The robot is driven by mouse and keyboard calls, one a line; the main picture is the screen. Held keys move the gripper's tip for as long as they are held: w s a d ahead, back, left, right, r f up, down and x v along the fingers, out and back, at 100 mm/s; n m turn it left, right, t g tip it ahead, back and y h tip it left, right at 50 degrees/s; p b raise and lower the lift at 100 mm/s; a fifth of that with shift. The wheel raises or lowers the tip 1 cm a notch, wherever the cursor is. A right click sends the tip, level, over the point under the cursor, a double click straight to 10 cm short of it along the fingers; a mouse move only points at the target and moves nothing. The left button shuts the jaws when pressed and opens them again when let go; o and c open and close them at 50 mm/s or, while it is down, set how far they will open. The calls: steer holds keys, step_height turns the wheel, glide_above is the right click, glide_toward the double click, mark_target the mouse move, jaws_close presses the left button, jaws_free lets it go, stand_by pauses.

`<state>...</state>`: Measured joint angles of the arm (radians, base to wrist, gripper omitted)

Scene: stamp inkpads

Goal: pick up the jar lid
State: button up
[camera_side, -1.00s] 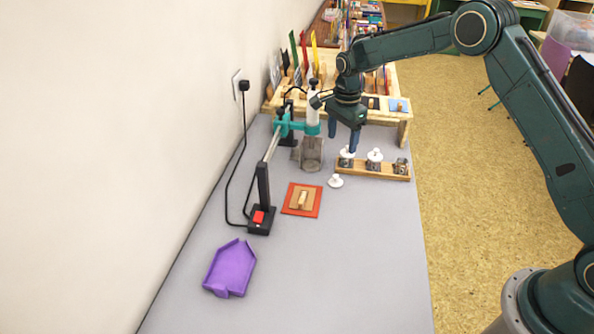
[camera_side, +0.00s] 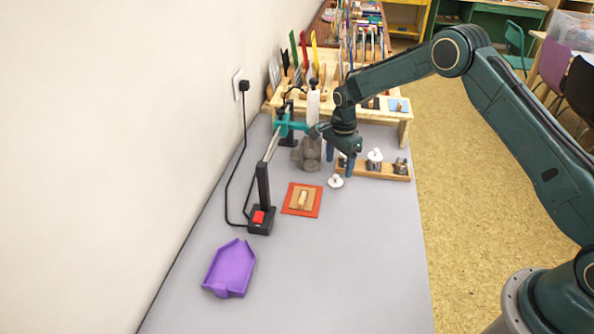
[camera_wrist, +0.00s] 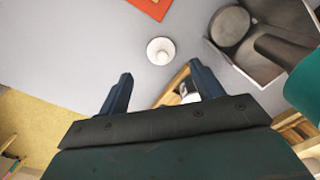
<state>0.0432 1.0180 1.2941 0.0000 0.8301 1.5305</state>
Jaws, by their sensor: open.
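A white, knobbed jar lid (camera_side: 335,181) lies alone on the grey table, just in front of a wooden rack. In the wrist view the lid (camera_wrist: 160,51) is a round white disc beyond my fingertips, roughly centred between them. My gripper (camera_side: 340,161) is open and empty, just behind and above the lid. Its two dark fingers (camera_wrist: 160,76) are spread apart in the wrist view. The wooden rack (camera_side: 387,176) holds small jars; the middle jar (camera_side: 375,161) has a white lid on. The left end of the rack is partly hidden by a finger.
A grey box-like holder (camera_side: 307,153) stands close to the left of my gripper, beside a teal-clamped stand (camera_side: 264,186). An orange-red pad (camera_side: 302,200) with a wooden stamp lies front left. A purple tray (camera_side: 230,268) is farther forward. The front right of the table is clear.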

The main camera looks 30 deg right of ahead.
mark_target(336, 176)
steer(key=shift+f, duration=0.15)
steer(key=shift+w+a+f, duration=0.1)
steer(key=shift+f, duration=1.2)
steer(key=shift+w+a+f, duration=0.1)
steer(key=shift+f, duration=1.15)
steer(key=c, duration=1.1)
